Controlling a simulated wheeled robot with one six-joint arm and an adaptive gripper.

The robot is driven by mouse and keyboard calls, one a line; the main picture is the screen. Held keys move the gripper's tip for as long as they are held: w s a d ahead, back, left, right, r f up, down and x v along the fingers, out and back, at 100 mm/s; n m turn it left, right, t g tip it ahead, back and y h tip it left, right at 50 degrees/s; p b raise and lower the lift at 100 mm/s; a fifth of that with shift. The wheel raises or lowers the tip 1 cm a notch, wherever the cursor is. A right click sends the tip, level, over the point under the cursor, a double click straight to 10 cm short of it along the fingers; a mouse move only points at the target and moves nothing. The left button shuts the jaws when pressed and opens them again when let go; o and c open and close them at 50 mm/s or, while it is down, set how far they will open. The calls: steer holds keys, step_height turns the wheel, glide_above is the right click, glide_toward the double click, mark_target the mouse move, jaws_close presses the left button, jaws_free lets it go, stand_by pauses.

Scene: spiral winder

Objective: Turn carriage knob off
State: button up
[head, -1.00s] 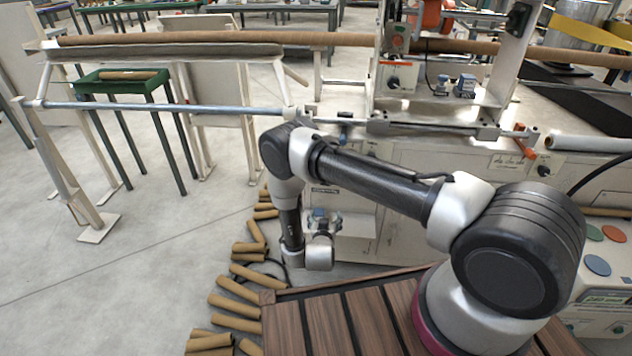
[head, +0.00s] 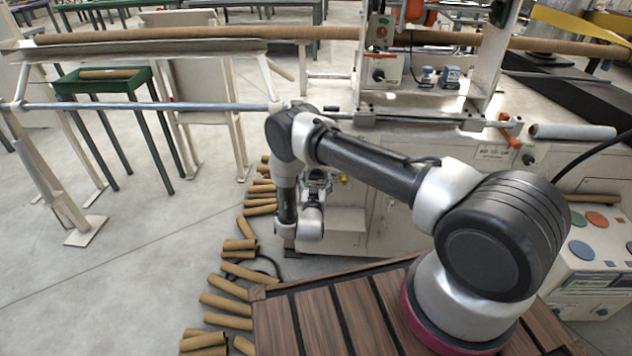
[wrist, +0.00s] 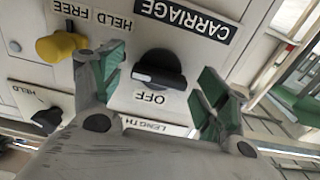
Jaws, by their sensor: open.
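The carriage knob (wrist: 160,68) is black and round with a white bar on its grip. The bar lies toward the left in the wrist view. The upside-down CARRIAGE label (wrist: 182,18) is above it and the OFF mark (wrist: 150,97) below it in the picture. My gripper (wrist: 158,76) is open, with one green-padded finger on each side of the knob and gaps showing between. In the head view, my gripper (head: 316,182) is at the machine's front, partly hidden by my arm. The knob cannot be made out there.
A yellow knob (wrist: 62,46) marked HELD FREE is close beside my left finger. Another black knob (wrist: 46,119) and a LENGTH label (wrist: 158,126) are nearby. In the head view, cardboard tubes (head: 226,286) lie on the floor to the left.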

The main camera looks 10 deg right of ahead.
steer(key=c, duration=1)
steer(key=n, duration=0.5)
steer(key=shift+n, duration=6.4)
